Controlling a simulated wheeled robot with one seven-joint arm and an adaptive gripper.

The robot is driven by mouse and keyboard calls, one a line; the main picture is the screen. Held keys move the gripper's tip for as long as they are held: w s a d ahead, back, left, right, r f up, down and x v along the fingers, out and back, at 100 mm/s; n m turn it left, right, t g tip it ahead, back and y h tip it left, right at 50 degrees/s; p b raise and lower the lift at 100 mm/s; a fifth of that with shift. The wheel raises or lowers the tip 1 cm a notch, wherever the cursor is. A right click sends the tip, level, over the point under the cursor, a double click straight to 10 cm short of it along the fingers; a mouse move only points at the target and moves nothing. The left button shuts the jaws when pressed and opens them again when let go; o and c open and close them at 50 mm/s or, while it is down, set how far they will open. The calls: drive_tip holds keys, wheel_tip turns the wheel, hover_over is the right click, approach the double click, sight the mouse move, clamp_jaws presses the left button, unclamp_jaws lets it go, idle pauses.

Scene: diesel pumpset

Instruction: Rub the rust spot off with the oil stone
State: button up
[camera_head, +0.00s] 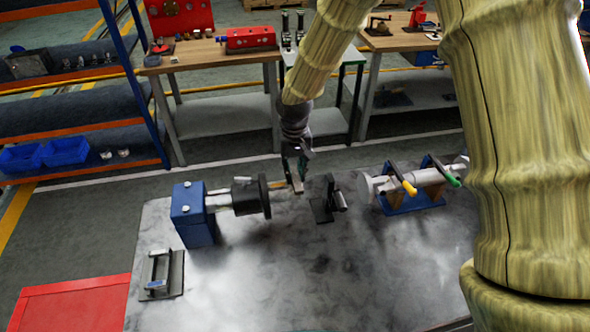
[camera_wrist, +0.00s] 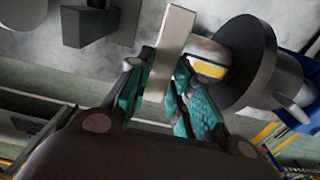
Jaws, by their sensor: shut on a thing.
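My gripper (camera_head: 296,176) is shut on a pale grey bar, the oil stone (camera_wrist: 176,34), which sticks out past the teal finger pads (camera_wrist: 160,88). In the head view the stone (camera_head: 297,186) hangs just right of the flange of the shaft unit. In the wrist view a short shaft end (camera_wrist: 208,60) with a dark flange (camera_wrist: 252,62) lies right beside the stone. A yellow-orange band (camera_wrist: 207,71) on this shaft end may be the rust spot. I cannot tell whether the stone touches it.
On the metal bench (camera_head: 300,270) stand a blue block (camera_head: 193,215) carrying the shaft unit, a small dark stand (camera_head: 325,205) right of my gripper, a blue cradle with clamps (camera_head: 412,195), and a dark holder (camera_head: 162,275) at front left. The front middle is clear.

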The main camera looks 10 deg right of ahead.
drive_tip(key=shift+s, duration=0.15)
drive_tip(key=shift+s, duration=0.45)
drive_tip(key=shift+w, duration=0.1)
